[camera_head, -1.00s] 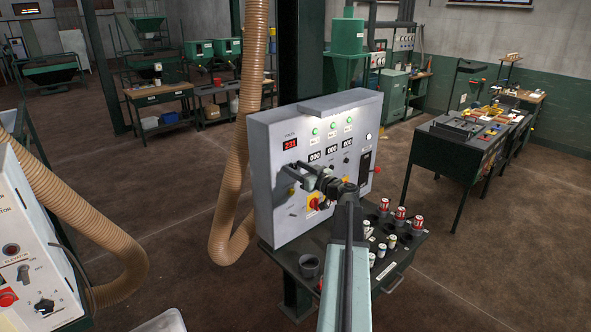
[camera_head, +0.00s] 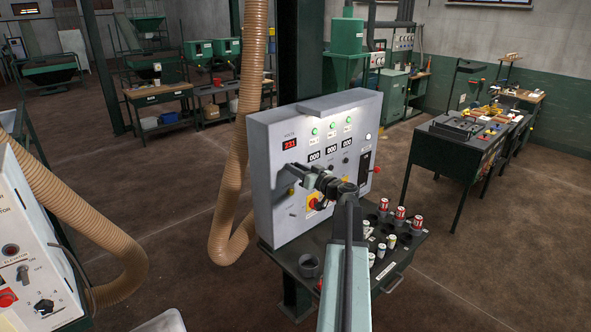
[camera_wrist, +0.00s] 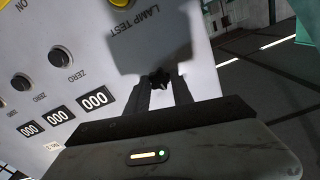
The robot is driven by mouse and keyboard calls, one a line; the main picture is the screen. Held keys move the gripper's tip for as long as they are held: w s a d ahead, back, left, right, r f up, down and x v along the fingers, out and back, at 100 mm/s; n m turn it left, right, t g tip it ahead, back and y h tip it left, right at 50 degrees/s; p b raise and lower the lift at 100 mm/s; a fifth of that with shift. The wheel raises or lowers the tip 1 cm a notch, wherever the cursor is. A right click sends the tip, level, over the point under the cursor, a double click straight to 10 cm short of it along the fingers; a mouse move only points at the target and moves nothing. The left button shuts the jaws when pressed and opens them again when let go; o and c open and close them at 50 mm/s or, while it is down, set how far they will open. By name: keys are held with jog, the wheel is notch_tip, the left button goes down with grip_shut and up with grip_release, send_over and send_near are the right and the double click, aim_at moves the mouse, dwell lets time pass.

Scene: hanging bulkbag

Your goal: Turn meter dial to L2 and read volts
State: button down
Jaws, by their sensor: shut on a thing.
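The grey panel (camera_head: 270,190) stands on a dark bench. Its volts meter (camera_head: 289,143) shows red digits that look like 231. My gripper (camera_head: 294,169) is at the panel's left part, just below the meter. In the wrist view my gripper (camera_wrist: 161,88) is shut on a small black knob, the meter dial (camera_wrist: 160,77), with one finger on each side. The dial's pointer and position marks are hidden or too dark to read, so its setting cannot be told.
Three counters (camera_head: 331,149) sit right of the meter, with black zero knobs (camera_wrist: 59,56) beside them. A tan hose (camera_head: 232,170) hangs left of the panel. Red and white cylinders (camera_head: 400,213) stand on the bench.

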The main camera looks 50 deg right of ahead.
jog(key=m, duration=0.5)
jog(key=shift+d+m, duration=0.1)
jog(key=shift+m, duration=0.2)
dwell(0.4)
jog(key=c, duration=1.1)
grip_release()
jog(key=s, duration=0.7)
jog(key=shift+s+a, duration=0.3)
jog(key=shift+s, duration=0.1)
